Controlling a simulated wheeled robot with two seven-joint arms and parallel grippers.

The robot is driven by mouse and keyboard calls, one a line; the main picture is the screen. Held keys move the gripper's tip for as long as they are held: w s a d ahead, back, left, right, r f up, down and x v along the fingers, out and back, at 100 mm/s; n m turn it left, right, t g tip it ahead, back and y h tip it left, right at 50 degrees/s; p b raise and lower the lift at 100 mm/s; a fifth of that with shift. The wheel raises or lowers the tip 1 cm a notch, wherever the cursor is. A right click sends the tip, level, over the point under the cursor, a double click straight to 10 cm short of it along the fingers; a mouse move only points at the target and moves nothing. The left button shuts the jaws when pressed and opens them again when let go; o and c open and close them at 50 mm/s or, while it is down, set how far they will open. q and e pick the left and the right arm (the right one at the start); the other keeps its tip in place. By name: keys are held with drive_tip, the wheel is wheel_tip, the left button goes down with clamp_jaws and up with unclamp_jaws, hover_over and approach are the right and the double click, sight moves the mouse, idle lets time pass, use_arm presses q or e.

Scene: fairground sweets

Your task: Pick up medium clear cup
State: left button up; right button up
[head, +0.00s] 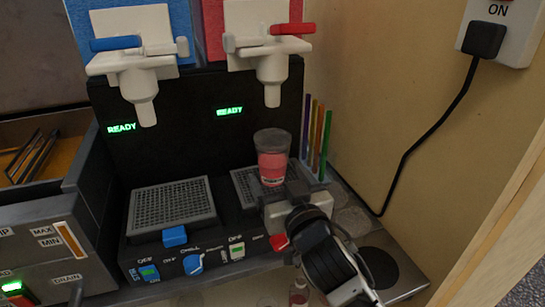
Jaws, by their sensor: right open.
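A clear cup (272,160) with pinkish-red contents stands upright on the right grate (243,186) of the slush machine, below the right nozzle. I cannot tell its size class for sure. My right gripper (284,194) is at the cup's lower right, close to its base. Its jaws are open. The gripper hides part of the grate, and I cannot tell whether a finger touches the cup. My left gripper is not in view.
The black machine has a blue-handled tap (145,100) and a red-handled tap (271,85). Coloured straws (316,138) stand right of the cup. The left grate (172,208) is empty. A black cable (437,124) hangs along the right wall. Faint clear round shapes lie behind my gripper.

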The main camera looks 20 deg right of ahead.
sight(277, 172)
drive_tip(key=shift+w+p, duration=0.55)
drive_tip(key=shift+w, duration=2.15)
drive_tip(key=c, duration=1.1)
